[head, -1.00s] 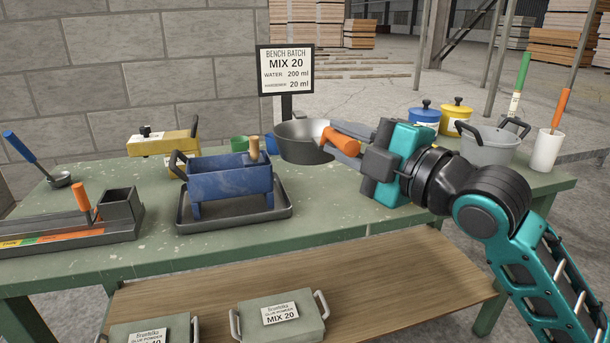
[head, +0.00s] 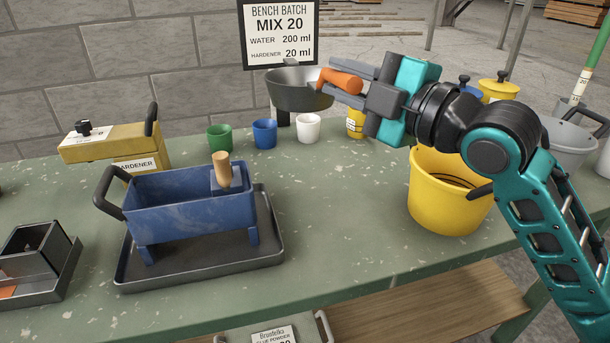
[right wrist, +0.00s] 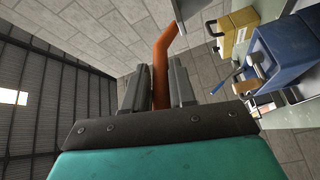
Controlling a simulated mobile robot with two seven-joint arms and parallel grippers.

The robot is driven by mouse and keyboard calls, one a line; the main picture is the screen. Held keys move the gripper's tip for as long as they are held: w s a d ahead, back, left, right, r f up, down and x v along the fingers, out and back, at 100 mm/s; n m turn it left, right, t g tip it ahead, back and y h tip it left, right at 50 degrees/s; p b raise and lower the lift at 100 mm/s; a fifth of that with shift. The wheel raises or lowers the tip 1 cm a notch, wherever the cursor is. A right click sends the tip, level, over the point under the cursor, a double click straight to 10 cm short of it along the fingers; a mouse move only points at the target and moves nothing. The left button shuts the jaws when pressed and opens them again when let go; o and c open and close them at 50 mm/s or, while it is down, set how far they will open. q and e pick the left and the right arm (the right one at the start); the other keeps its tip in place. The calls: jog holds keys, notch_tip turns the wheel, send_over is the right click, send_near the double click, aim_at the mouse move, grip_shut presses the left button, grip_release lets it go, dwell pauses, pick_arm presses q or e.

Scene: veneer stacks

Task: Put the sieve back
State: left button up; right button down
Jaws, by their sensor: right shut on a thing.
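The sieve (head: 296,92) is a dark grey round pan with an orange handle. My right gripper (head: 350,84) is shut on the handle and holds the sieve raised above the back of the green bench, in front of the lower part of the batch sign. The right wrist view shows the orange handle (right wrist: 161,72) between the two grey fingers, with a piece of the grey pan (right wrist: 192,9) at the top edge. The inside of the pan is mostly hidden. My left gripper is not in view.
A yellow bucket (head: 438,202) stands below my right forearm. Green (head: 220,138), blue (head: 264,133) and white (head: 308,128) cups stand at the back. A blue trough (head: 190,205) sits on a dark tray (head: 135,275) at left. The bench's middle (head: 340,220) is clear.

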jog(key=shift+s+f+b, duration=0.15)
jog(key=shift+s+b, duration=0.05)
jog(key=shift+b, duration=0.75)
jog(key=shift+d+f+b, duration=0.1)
jog(key=shift+f+b, duration=0.1)
jog(key=shift+b, duration=0.25)
jog(key=shift+f+b, duration=2.4)
jog(key=shift+f, duration=7.15)
jog(key=shift+f, duration=0.2)
jog(key=c, duration=0.9)
grip_release()
